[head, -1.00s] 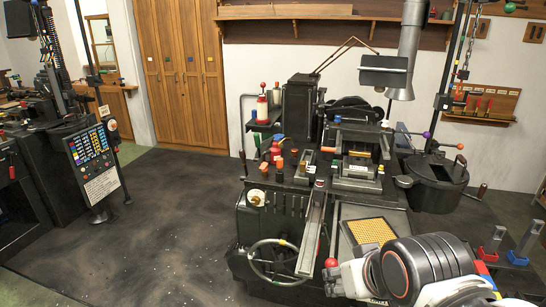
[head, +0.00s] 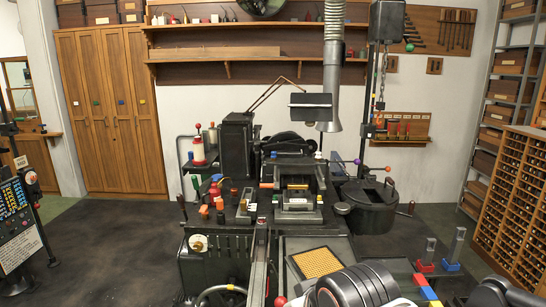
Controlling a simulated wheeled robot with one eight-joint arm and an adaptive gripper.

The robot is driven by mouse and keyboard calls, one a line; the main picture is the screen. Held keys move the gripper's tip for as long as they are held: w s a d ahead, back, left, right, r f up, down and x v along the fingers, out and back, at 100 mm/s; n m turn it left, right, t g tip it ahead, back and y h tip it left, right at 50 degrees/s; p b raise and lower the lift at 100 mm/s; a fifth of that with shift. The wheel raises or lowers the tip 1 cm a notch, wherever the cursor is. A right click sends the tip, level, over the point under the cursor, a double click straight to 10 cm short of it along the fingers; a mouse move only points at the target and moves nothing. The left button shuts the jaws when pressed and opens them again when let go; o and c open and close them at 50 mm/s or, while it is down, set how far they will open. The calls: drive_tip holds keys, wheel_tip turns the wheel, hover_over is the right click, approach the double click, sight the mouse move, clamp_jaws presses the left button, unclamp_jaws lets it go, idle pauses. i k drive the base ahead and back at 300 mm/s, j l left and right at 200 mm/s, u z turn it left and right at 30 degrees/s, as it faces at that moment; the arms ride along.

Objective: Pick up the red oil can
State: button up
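A red can-like container (head: 198,152) with a pale band and a red knob on top stands on a small side shelf at the left of the black casting machine. A smaller red, rounded object (head: 214,190) stands on the machine's top, lower and to the right. I cannot tell for sure which of these is the oil can. Small bottle-like items, one reddish, also stand on the upper wall shelf. Black and white parts of my arm show at the bottom right. No gripper fingers can be made out there.
The casting machine (head: 225,262) fills the middle, with a black pot (head: 370,208) on its right and a yellow gridded tray (head: 319,262) in front. A wooden type cabinet (head: 515,190) stands at the right. The floor (head: 110,245) at left is clear.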

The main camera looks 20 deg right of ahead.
sight(214, 193)
drive_tip(key=z, duration=0.5)
drive_tip(key=i+j+z, duration=0.4)
drive_tip(key=j+z, duration=0.2)
drive_tip(key=i+j+z, duration=0.25)
drive_tip(key=j, duration=0.15)
drive_tip(key=j+z, duration=0.3)
drive_tip(key=i+j, duration=0.1)
drive_tip(key=j, duration=0.4)
drive_tip(key=i+j+z, duration=0.1)
drive_tip(key=j, duration=0.45)
drive_tip(key=i+j, duration=0.15)
drive_tip(key=j, duration=0.35)
drive_tip(key=i+j+z, duration=0.1)
drive_tip(key=j, duration=0.45)
drive_tip(key=i, duration=0.2)
